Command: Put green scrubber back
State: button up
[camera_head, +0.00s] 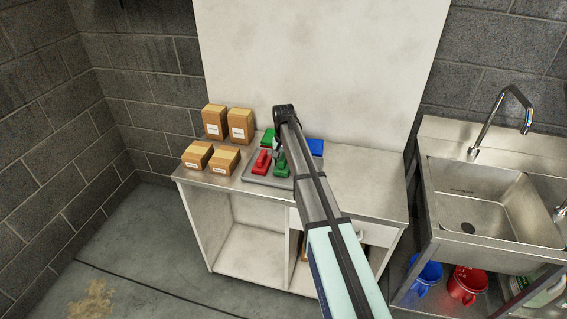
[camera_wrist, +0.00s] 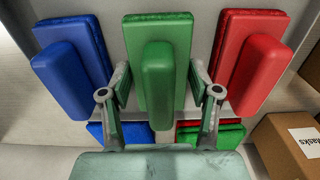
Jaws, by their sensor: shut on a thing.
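The green scrubber (camera_wrist: 157,68) is a green pad with a rounded upright handle, in the middle of the wrist view. It also shows in the head view (camera_head: 281,167), beside the red scrubber. My gripper (camera_wrist: 159,85) is shut on it, one finger on each side of the handle. In the head view my gripper (camera_head: 279,155) is over the counter, partly hidden by my arm. I cannot tell whether the scrubber touches the tray (camera_head: 258,179) below.
A blue scrubber (camera_wrist: 72,75) and a red scrubber (camera_wrist: 252,65) flank the green one closely. Blue (camera_head: 316,147) and green (camera_head: 268,138) pads lie behind. Several cardboard boxes (camera_head: 223,160) stand left. The counter's right side (camera_head: 365,190) is clear; a sink (camera_head: 480,205) is farther right.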

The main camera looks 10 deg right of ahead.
aim_at(283, 156)
jog(key=shift+f, duration=0.55)
jog(key=shift+f, duration=0.1)
jog(key=o, duration=1.1)
notch_tip(283, 156, up, 12)
jog(key=b, duration=0.4)
